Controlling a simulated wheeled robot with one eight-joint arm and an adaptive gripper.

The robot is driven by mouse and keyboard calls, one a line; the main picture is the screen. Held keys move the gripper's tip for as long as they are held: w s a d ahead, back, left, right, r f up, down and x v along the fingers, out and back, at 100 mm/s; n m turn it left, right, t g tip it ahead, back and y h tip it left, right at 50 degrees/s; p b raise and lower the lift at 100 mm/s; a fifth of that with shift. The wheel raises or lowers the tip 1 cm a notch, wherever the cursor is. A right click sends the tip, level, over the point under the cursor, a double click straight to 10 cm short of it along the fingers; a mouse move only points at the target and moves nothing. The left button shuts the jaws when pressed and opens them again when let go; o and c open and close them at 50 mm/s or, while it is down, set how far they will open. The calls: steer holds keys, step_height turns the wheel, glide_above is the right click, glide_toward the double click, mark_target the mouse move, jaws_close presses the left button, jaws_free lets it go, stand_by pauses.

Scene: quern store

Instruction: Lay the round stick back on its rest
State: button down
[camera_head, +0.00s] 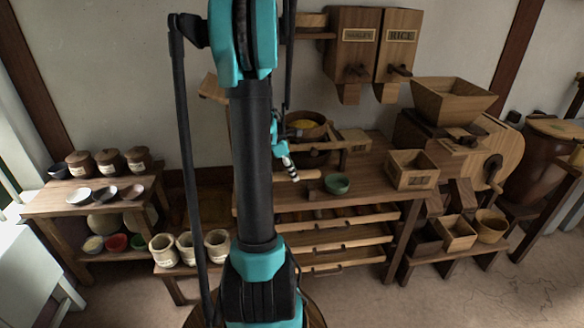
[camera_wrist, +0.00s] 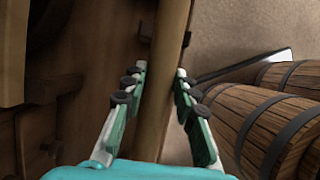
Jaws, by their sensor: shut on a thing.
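The round stick (camera_wrist: 160,105) is a pale brown wooden rod. In the wrist view it runs from the top edge down between my fingers, slightly tilted. My gripper (camera_wrist: 160,82) is shut on it, with a finger on each side. In the head view my gripper (camera_head: 291,170) is small and partly behind my arm, over the left part of the wooden bench (camera_head: 375,170). A short pale wooden piece (camera_head: 309,174) shows beside its tips, perhaps the stick. I cannot make out the stick's rest for certain in either view.
A green bowl (camera_head: 337,184) and a wooden box (camera_head: 411,170) stand on the bench right of my gripper. A round wooden tub (camera_head: 304,125) is behind it. Two bins (camera_head: 372,45) hang above. Barrels (camera_wrist: 285,125) fill the wrist view's right side.

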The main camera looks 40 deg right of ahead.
steer(key=shift+f, duration=2.3)
steer(key=c, duration=1.1)
jaws_free()
steer(key=shift+r, duration=0.1)
